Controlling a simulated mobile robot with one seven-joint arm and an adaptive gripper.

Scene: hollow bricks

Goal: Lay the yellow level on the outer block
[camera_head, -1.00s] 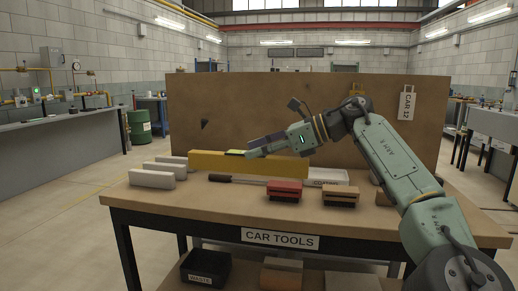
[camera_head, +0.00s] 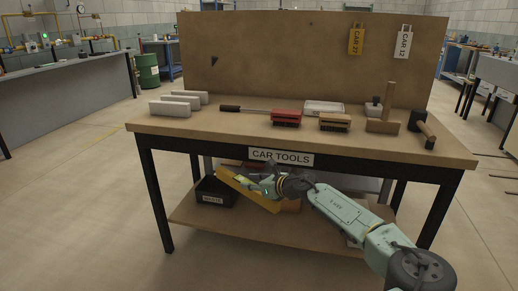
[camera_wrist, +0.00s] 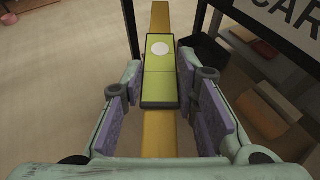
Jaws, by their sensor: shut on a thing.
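The yellow level (camera_head: 245,190) is a long bar with a yellow-green middle piece. My gripper (camera_head: 264,187) is shut on it, holding it tilted in front of the table, below the tabletop. In the wrist view the level (camera_wrist: 160,130) runs lengthwise between my gripper's purple pads (camera_wrist: 160,85), with a white round spot on its green part. Three pale grey blocks stand in parallel at the table's left: a front block (camera_head: 170,109), a middle block (camera_head: 181,102) and a back block (camera_head: 191,96). Their tops are bare. I cannot tell which is the outer one.
The table (camera_head: 235,128) also holds a long dark-handled tool (camera_head: 240,109), a red brush (camera_head: 286,118), a brown brush (camera_head: 335,122), a white tray (camera_head: 324,107) and mallets at right. A black waste bin (camera_head: 212,193) is on the lower shelf. A board stands behind.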

